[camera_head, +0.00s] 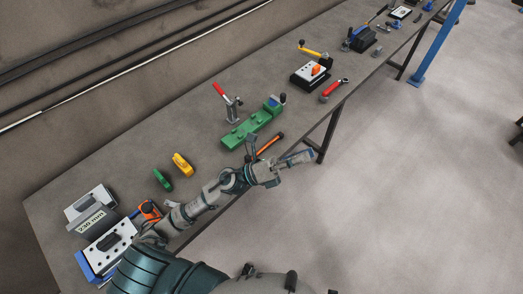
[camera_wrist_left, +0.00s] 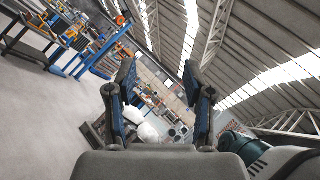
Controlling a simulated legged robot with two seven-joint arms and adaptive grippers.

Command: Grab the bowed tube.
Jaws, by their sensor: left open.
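I cannot make out a bowed tube for certain in either view. My left gripper (camera_head: 281,148) is over the front edge of the workbench, with its two fingers spread wide and nothing between them. An orange and black tool (camera_head: 270,143) lies on the bench close behind it, partly hidden by a finger. In the left wrist view the open fingers (camera_wrist_left: 158,78) point away from the bench toward the hall. My right gripper is not in view.
The long grey workbench (camera_head: 190,135) carries a green fixture (camera_head: 245,130), a red-handled clamp (camera_head: 230,103), yellow (camera_head: 182,164) and green (camera_head: 162,180) pieces, and a white-topped block (camera_head: 311,73). Open floor (camera_head: 410,190) lies to the right, with a blue post (camera_head: 437,45).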

